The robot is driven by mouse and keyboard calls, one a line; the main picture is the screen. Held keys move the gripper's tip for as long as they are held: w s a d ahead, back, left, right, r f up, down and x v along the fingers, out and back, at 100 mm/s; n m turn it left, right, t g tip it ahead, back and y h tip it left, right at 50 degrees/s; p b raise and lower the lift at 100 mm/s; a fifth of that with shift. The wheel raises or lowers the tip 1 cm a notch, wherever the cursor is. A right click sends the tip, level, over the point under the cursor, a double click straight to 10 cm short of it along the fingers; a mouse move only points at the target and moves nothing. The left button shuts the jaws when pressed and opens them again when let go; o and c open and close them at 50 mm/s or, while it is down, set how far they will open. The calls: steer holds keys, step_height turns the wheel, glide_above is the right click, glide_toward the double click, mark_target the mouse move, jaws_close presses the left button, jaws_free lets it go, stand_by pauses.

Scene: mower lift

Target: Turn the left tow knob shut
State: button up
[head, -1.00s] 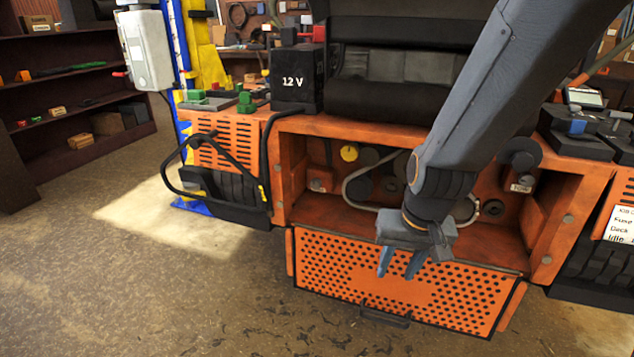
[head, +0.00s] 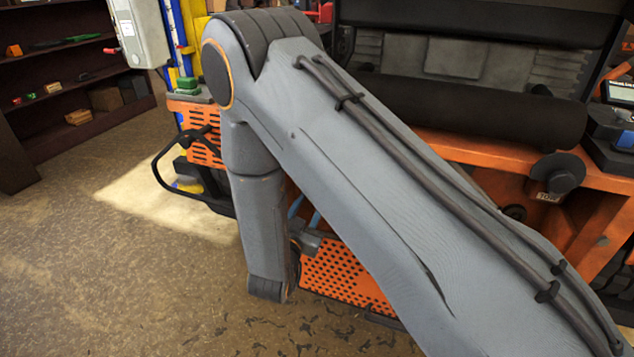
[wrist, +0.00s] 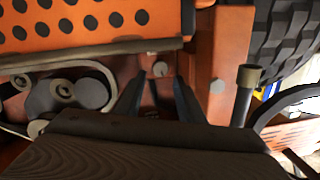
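My gripper (wrist: 156,88) is open in the wrist view, its two dark fingers apart and pointing into the orange rear compartment. In the head view its bluish fingers (head: 304,214) show partly behind my arm, at the compartment's left side. I cannot pick out the left tow knob for certain: my arm covers that area in the head view. A dark shape sits between the fingers in the wrist view, too dim to identify. A small round grey knob or bolt head (wrist: 160,69) shows just beyond the fingertips. Nothing is visibly held.
The perforated orange panel (head: 345,277) hangs down below the compartment; it shows at the top of the wrist view (wrist: 60,22). Belt pulleys (wrist: 65,92) lie left of the fingers. An orange post (wrist: 222,65) and black lever (wrist: 244,95) stand at right.

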steer(key=shift+w+d+r, duration=0.1)
steer(key=shift+w, duration=0.3)
steer(key=p+x, duration=0.1)
steer(key=x, duration=0.5)
steer(key=shift+w+d+r, duration=0.1)
steer(key=shift+w, duration=0.25)
steer(key=c, duration=0.8)
steer(key=shift+m+b, duration=0.35)
steer(key=shift+m, duration=1.25)
steer(key=o, duration=0.8)
